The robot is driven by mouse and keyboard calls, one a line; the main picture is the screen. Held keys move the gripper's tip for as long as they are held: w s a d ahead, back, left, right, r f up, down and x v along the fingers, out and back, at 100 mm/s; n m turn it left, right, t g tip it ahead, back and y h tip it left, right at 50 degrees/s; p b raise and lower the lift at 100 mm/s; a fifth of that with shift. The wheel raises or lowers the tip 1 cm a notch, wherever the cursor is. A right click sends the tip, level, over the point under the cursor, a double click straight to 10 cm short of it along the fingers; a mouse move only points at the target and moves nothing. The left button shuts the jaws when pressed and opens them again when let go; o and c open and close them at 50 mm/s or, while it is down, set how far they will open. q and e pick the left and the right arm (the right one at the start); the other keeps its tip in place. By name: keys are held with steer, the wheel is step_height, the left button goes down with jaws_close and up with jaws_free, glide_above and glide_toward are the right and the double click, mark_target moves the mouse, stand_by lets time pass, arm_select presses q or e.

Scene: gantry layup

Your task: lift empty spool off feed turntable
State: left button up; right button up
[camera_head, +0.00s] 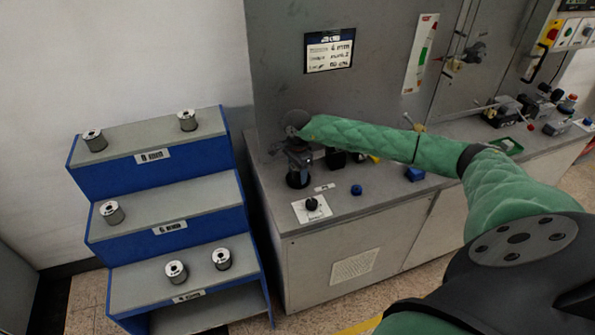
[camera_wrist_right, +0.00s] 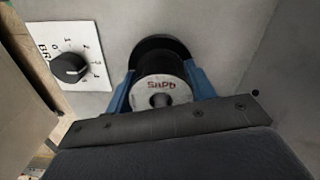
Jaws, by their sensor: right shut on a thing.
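The spool (camera_wrist_right: 158,92) shows in the right wrist view with a white end face, red lettering and a central hole. My right gripper (camera_wrist_right: 160,93) has its blue fingers on both sides of the spool and is shut on it. Behind the spool is a round black disc, the feed turntable (camera_wrist_right: 160,48). I cannot tell whether the spool touches it. In the head view my right gripper (camera_head: 298,165) points down over the black turntable (camera_head: 297,181) on the grey bench, and the spool is mostly hidden there. My left gripper is not in view.
A blue stepped rack (camera_head: 193,238) at left holds several spools on its labelled steps. A dial on a white plate (camera_head: 311,209) sits in front of the turntable on the bench (camera_head: 345,215). A grey panel (camera_head: 280,70) rises behind.

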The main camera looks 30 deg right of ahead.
steer(key=shift+c, duration=0.8)
steer(key=shift+r, duration=0.1)
steer(key=shift+r+p, duration=0.8)
steer(key=shift+r, duration=3.4)
steer(key=shift+r, duration=0.1)
steer(key=shift+r, duration=1.7)
